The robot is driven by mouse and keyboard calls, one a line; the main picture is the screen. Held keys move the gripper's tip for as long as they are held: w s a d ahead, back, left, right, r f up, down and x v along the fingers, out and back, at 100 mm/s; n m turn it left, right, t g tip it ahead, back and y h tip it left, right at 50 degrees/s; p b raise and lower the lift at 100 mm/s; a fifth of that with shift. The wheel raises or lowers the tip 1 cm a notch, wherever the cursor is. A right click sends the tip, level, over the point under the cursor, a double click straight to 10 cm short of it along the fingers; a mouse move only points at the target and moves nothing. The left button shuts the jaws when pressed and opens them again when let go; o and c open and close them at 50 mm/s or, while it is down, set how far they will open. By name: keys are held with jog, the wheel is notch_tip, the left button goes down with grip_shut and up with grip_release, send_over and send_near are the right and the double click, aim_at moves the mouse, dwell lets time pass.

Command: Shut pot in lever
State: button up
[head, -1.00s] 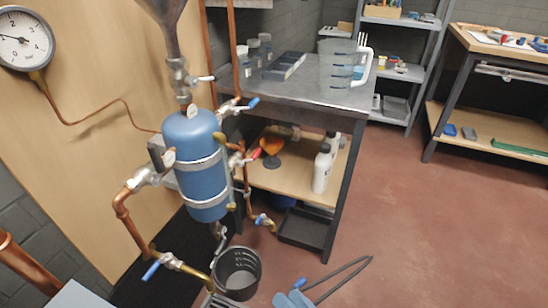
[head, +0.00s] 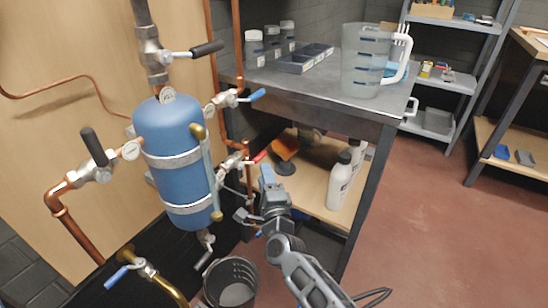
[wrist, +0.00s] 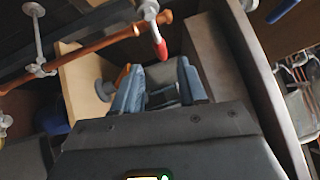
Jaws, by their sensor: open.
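The blue pot (head: 178,155) stands upright on its pipework at left in the head view. Its right side carries a valve with a blue lever (head: 257,95) and, below it, a valve with a red lever (head: 260,157). I cannot tell which lever is called pot in. My gripper (head: 256,193) is open just below the red lever, right of the pot's lower half. In the wrist view, the red lever (wrist: 160,48) points toward the gap between the open fingers (wrist: 160,84), apparently ahead of them. I see no contact.
Other valves have black levers (head: 207,48) (head: 93,147) and a lower-left blue lever (head: 115,277). A steel bench (head: 320,90) with a jug (head: 366,62) and white bottles (head: 340,182) stands close on the right. Red floor at right is open.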

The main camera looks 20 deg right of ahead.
aim_at(261, 154)
jog(key=shift+b+x, duration=0.75)
jog(key=shift+x, duration=3.35)
jog(key=shift+d, duration=0.2)
jog(key=shift+c, duration=0.2)
grip_shut()
